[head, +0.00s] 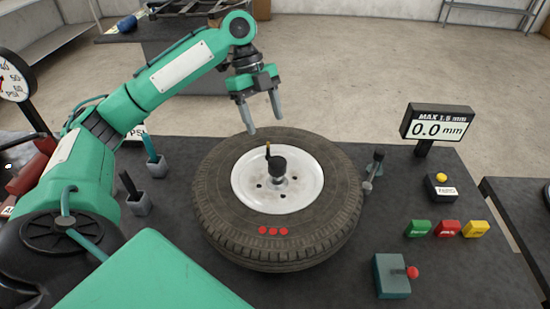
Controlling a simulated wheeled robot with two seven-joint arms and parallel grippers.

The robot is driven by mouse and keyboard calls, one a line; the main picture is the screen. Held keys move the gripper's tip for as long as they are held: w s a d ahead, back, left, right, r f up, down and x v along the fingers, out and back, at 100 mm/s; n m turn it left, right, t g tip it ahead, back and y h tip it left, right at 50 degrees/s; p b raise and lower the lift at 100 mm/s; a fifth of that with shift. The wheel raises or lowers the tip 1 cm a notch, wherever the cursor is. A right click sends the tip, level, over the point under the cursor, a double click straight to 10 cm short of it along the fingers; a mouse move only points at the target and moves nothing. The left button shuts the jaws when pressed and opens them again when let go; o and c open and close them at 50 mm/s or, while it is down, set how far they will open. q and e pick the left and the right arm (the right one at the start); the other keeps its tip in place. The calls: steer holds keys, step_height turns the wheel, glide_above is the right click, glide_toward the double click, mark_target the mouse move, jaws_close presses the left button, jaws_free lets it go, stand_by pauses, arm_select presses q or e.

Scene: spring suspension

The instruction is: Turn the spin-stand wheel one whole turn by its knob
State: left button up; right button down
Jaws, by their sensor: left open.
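The spin-stand wheel (228,220) lies flat on the dark bench, a black tyre on a white rim (253,192). A black hub piece (278,166) stands at the rim's centre. My left gripper (262,117) is open and empty, fingers pointing down, above the wheel's far edge and apart from the knob. My right gripper is not in view.
A display (438,129) reading 0.0 mm stands at the right. A small gauge post (374,170) stands close to the tyre's right side. A yellow-button box (440,187), coloured blocks (447,228) and a red-knobbed box (392,275) sit right. Tool holders (140,203) stand left.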

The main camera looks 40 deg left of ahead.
mark_target(276, 161)
arm_select(q)
steer(key=p+x, duration=0.1)
steer(key=x, duration=1)
steer(key=shift+d+f, duration=0.1)
steer(key=shift+f, duration=0.25)
steer(key=shift+c, duration=0.3)
